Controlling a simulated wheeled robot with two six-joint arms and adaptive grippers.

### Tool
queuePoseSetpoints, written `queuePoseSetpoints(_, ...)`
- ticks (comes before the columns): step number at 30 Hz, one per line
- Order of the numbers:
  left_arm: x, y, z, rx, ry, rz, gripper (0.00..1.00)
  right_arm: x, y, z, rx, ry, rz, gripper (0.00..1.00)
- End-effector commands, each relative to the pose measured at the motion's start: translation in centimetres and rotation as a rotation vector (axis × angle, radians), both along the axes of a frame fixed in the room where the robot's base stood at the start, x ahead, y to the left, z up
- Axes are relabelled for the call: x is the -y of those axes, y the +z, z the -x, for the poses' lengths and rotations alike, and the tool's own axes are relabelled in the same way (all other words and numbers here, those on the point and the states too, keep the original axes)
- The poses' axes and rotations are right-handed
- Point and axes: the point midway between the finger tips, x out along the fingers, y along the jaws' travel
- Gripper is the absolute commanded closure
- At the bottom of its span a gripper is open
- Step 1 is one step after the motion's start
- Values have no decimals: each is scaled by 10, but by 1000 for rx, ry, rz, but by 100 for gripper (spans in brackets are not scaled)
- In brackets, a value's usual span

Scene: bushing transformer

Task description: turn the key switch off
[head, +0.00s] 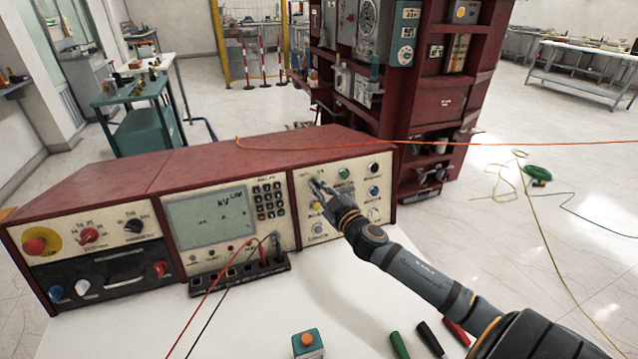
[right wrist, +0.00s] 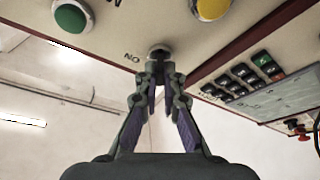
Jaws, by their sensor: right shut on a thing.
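The key switch (right wrist: 159,50) is a small round metal collar on the cream panel in the right wrist view, with dark lettering beside it. My right gripper (right wrist: 160,78) has its fingertips closed at this collar, shut on the key. The key is mostly hidden between the fingers, so I cannot tell its angle. In the head view my right gripper (head: 322,189) reaches the upper left of the right-hand panel of the red control console (head: 200,160) and covers the switch. My left gripper is not in view.
A green button (head: 344,173), a yellow button (head: 317,206) and a blue button (head: 374,190) sit close around my right gripper. A keypad (head: 269,200) and a screen (head: 211,219) are to the left. A small box with an orange button (head: 307,340) stands on the white table.

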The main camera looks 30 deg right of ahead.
Motion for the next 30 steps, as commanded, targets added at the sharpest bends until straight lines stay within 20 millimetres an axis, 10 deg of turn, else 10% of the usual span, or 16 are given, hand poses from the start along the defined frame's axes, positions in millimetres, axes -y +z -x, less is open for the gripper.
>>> queuePoseSetpoints(30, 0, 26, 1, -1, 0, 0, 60, 0, 0, 0, -52, 54, 215, 100)
